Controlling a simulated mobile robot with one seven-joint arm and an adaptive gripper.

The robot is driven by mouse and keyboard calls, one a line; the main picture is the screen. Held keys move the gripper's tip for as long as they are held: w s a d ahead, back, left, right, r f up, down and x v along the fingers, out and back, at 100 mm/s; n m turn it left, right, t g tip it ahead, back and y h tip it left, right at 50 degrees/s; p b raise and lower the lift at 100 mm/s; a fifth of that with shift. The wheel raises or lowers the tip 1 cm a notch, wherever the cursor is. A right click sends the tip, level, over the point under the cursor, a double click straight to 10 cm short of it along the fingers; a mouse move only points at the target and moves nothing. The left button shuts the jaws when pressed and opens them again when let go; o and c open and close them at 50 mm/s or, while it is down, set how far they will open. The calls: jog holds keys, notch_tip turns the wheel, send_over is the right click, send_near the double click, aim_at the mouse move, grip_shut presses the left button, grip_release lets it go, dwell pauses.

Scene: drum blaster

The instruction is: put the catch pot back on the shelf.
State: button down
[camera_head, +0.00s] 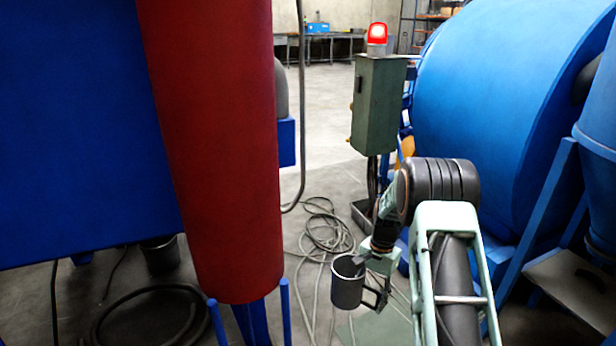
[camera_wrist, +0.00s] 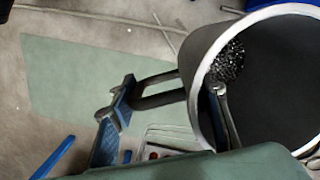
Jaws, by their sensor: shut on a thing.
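The catch pot (camera_head: 347,284) is a dark grey metal cup with a pale rim and a side handle. My gripper (camera_head: 374,272) is shut on it at the handle side and holds it up in front of the arm. In the wrist view the pot (camera_wrist: 195,62) fills the right side, mouth towards the camera. One finger of my gripper (camera_wrist: 168,108) shows over the pot's mouth and the other is outside, by the handle. Dark grains lie inside the pot. I cannot tell which shelf is the pot's own.
A red cylinder (camera_head: 215,150) stands close on the left beside a blue machine body (camera_head: 70,120). A green control box (camera_head: 378,105) with a lit red lamp and a large blue drum (camera_head: 490,100) stand at the right. Hoses (camera_head: 318,225) lie on the floor. A dark bucket (camera_head: 160,256) stands left.

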jog(key=s+a+r+n+p, duration=0.1)
jog(key=s+r+p, duration=0.3)
jog(key=r+p, duration=0.7)
jog(key=s+a+r+n+p, duration=0.1)
jog(key=s+r+n+p, duration=0.3)
jog(key=r+p, duration=0.8)
jog(key=s+a+r+n+h+p, duration=0.1)
jog(key=s+r+p, duration=0.3)
jog(key=r+p, duration=0.8)
jog(key=shift+s+a+r+n, duration=0.3)
jog(key=shift+r+n, duration=0.5)
jog(key=shift+r, duration=5.35)
